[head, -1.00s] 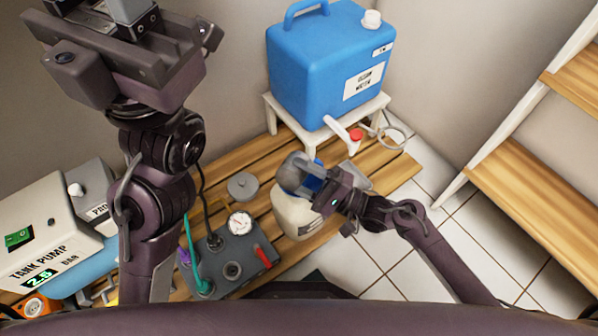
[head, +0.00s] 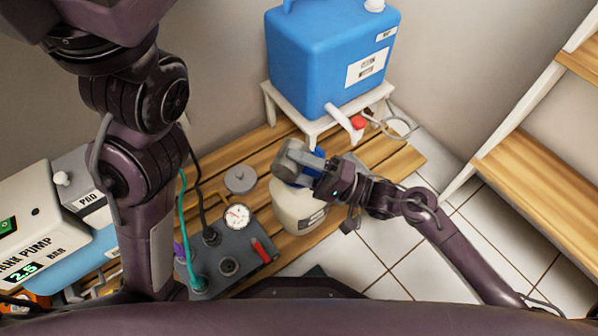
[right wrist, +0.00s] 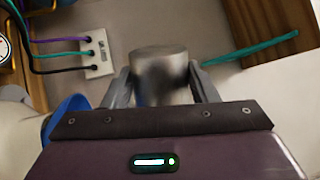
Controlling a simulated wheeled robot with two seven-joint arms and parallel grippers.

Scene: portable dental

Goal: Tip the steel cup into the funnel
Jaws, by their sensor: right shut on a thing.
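My right gripper (head: 306,170) is shut on the steel cup (head: 289,152), just above the blue funnel (head: 291,180). The funnel sits in the mouth of the cream jug (head: 298,210) and is largely hidden by the cup and gripper. In the right wrist view the cup (right wrist: 160,72) stands between both fingers (right wrist: 160,88), and the funnel's blue rim (right wrist: 66,116) shows at the lower left. The cup looks tilted; its contents are not visible. My left arm rises at the left of the head view, its fingers out of frame.
A blue water tank (head: 335,60) stands on a white stool (head: 378,97) behind the jug. A grey box with a gauge, hoses and red lever (head: 240,255) sits left of the jug. The tank pump (head: 35,235) is far left. Tiled floor (head: 400,235) is open at right.

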